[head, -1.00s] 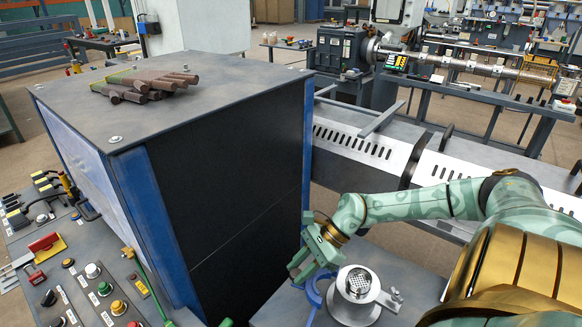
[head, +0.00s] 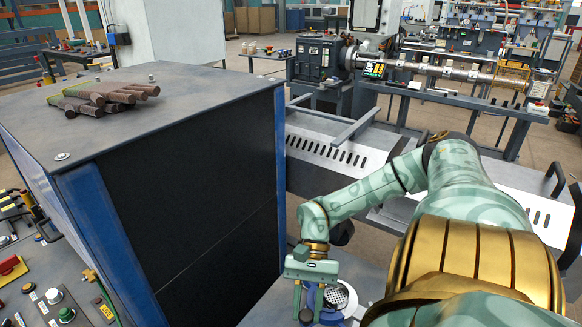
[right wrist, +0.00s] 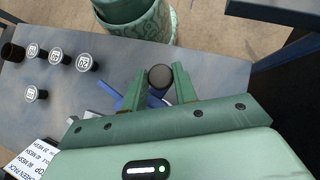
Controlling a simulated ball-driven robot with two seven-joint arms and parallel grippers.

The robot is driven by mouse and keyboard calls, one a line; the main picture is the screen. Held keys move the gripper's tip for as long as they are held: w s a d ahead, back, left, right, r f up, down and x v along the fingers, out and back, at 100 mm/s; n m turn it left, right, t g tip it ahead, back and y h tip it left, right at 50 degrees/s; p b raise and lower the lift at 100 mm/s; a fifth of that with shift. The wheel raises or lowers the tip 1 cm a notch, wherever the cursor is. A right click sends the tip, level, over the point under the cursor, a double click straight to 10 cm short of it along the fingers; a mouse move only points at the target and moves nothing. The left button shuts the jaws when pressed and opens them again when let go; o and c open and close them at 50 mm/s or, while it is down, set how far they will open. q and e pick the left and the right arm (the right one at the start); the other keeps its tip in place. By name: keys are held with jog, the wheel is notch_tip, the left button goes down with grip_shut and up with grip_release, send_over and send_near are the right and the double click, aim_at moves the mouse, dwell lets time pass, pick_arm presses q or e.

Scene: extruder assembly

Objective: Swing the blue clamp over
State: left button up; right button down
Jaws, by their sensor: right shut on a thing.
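The blue clamp (head: 333,319) shows at the bottom of the head view, against the silver fitting with a perforated round plate (head: 338,297). My right gripper (head: 308,316) points down in front of it, and its jaws are shut on the clamp's dark round handle. In the right wrist view the handle's end (right wrist: 160,76) sits between the two green fingers, with blue clamp parts (right wrist: 155,101) below it. The gripper hides part of the clamp, so I cannot tell how far it is swung. My left gripper is not in view.
A large dark cabinet (head: 190,190) with blue edges stands close at left, with brown rods (head: 105,97) on top. A control panel (head: 40,285) is at lower left. The right wrist view shows several labelled dark cylinders (right wrist: 56,55) on the grey table (right wrist: 100,75).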

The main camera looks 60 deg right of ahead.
aim_at(324, 315)
jog(key=shift+s+d+f+n+g+h+b, duration=0.1)
jog(key=shift+s+d+n+g+h+b, duration=0.15)
jog(key=shift+s+n+g+b, duration=0.3)
jog(key=shift+s+d+f+n+g+h+b, duration=0.15)
jog(key=shift+s+d+n+g+b, duration=0.15)
jog(key=shift+n, duration=0.35)
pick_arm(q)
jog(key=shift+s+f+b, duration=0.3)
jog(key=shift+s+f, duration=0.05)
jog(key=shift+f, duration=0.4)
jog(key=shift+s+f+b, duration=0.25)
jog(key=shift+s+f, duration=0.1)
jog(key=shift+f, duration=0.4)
pick_arm(e)
jog(key=shift+s+d+r+n+g+h, duration=0.2)
jog(key=shift+s+d+n+g+h, duration=0.4)
jog(key=shift+n, duration=0.4)
jog(key=shift+s+a, duration=0.1)
jog(key=c, duration=1.1)
grip_release()
pick_arm(q)
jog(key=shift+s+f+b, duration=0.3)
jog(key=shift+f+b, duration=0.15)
jog(key=shift+b, duration=0.1)
pick_arm(e)
jog(key=v, duration=1.2)
jog(key=shift+f, duration=0.1)
